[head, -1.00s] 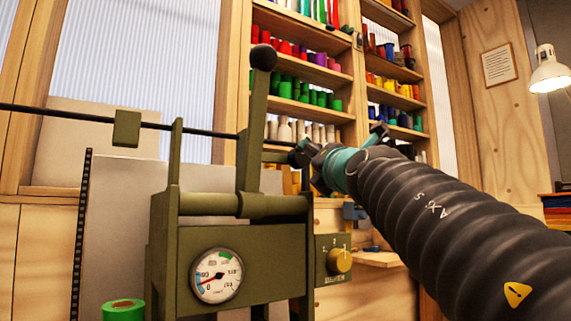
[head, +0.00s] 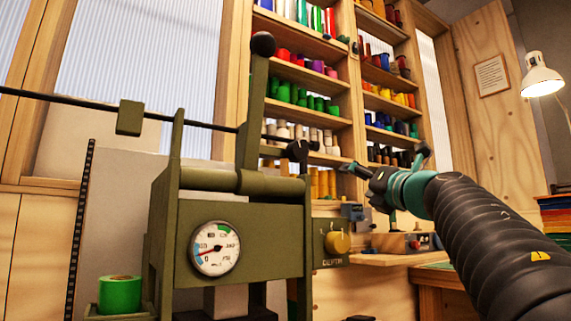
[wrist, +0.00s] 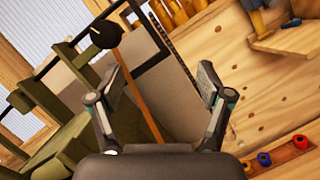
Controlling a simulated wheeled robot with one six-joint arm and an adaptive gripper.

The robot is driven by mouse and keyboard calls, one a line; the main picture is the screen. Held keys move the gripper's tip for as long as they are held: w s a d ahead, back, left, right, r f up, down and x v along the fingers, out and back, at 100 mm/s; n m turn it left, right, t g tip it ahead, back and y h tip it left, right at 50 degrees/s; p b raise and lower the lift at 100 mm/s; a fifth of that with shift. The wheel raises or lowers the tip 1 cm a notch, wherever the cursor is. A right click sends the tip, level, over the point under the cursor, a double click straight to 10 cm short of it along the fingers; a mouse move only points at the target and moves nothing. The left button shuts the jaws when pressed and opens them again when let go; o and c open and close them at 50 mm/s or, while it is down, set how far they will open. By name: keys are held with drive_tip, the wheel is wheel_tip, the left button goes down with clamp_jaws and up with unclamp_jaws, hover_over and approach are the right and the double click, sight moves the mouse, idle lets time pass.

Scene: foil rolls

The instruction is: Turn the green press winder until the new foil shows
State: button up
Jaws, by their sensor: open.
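The olive-green press (head: 240,240) stands left of centre in the head view, with a round gauge, an upright lever with a black ball (head: 263,44), and a yellow dial knob (head: 337,242). A small dark round knob (head: 297,150) shows at its upper right; I cannot tell whether it is the winder. A green foil roll (head: 120,294) sits at the press's lower left. My gripper (head: 384,162) is open and empty, right of the press and apart from it. In the wrist view, my open fingers (wrist: 161,80) have a black knob (wrist: 105,34) beyond them, upper left.
Shelves (head: 300,75) of coloured rolls stand behind. A wooden ledge (head: 385,259) lies below my gripper, with small items near it. A white lamp (head: 541,78) hangs at the right. The wrist view shows a wooden rack (wrist: 285,160) with several coloured rolls.

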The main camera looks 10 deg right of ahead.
sight(302, 151)
drive_tip(key=s+a+r+n+y, duration=0.3)
drive_tip(key=a+n+y, duration=0.2)
drive_tip(key=n, duration=0.3)
drive_tip(key=p+x, duration=0.5)
drive_tip(key=x, duration=0.9)
drive_tip(key=shift+w, duration=0.1)
drive_tip(key=c, duration=1.2)
